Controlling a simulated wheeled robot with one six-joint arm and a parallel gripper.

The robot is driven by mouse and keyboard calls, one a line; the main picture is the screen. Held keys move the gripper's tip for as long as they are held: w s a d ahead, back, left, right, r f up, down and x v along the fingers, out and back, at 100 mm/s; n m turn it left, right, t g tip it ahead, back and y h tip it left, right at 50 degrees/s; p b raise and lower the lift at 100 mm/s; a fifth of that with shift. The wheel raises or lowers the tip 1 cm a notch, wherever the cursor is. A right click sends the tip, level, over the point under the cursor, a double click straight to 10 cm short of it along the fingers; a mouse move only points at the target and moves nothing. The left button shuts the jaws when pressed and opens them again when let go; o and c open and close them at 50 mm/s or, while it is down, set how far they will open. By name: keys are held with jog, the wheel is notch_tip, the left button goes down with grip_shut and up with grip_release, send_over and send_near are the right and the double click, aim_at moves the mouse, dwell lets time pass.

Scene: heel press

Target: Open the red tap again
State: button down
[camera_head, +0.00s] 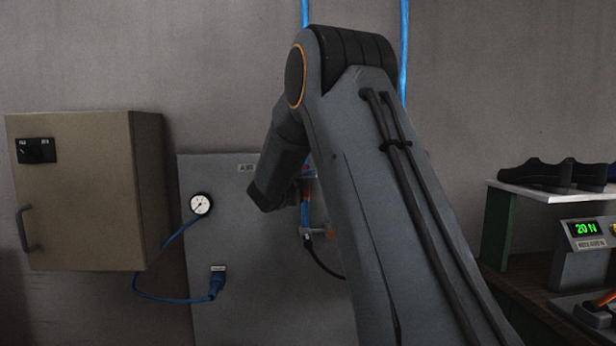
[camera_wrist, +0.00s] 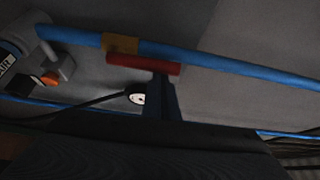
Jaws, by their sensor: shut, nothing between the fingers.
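The red tap's lever (camera_wrist: 143,64) shows in the wrist view as a short red bar, roughly in line with the blue pipe (camera_wrist: 215,61). A brass-coloured valve body (camera_wrist: 122,43) sits on the pipe beside it. My gripper (camera_wrist: 162,82) is shut and empty, its dark fingertips close against the lever's right half. I cannot tell whether they touch it. In the head view only a small red spot of the tap (camera_head: 307,168) shows beside my arm, which hides most of that area and my fingers.
A grey panel (camera_head: 235,300) carries a round gauge (camera_head: 201,204) and a blue hose plug (camera_head: 217,283). A beige cabinet (camera_head: 75,200) with a black switch hangs at left. At right are a shelf with dark shoes (camera_head: 540,172) and a green readout (camera_head: 585,228).

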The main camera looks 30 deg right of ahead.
jog(key=s+a+b, duration=0.4)
jog(key=s, duration=0.4)
jog(key=shift+s+a, duration=0.2)
dwell(0.5)
